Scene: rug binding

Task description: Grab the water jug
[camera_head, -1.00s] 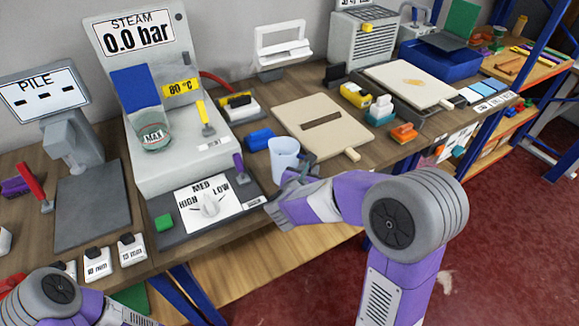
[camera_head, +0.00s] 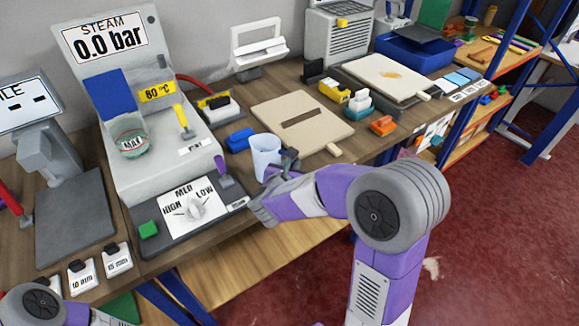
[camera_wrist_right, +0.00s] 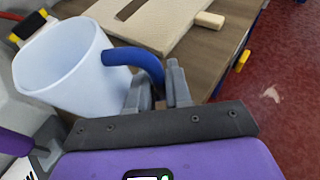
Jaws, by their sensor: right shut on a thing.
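The water jug (camera_head: 265,153) is a pale translucent cup with a blue handle (camera_wrist_right: 137,62). It stands upright at the bench's front, right of the steam machine's dial panel. My right gripper (camera_head: 287,158) reaches it from the front right. In the right wrist view, the jug (camera_wrist_right: 62,68) is at the left, and the fingers of my right gripper (camera_wrist_right: 158,88) are shut on the lower end of its handle. The jug's far side is hidden. My left arm shows only at the lower left corner, and its gripper is outside the picture.
The steam machine (camera_head: 165,165) with a dial panel (camera_head: 190,212) stands left of the jug. A beige board (camera_head: 290,105) with a slot lies behind it. A blue block (camera_head: 240,139) and an orange tool (camera_head: 383,125) are nearby. The bench's front edge is close.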

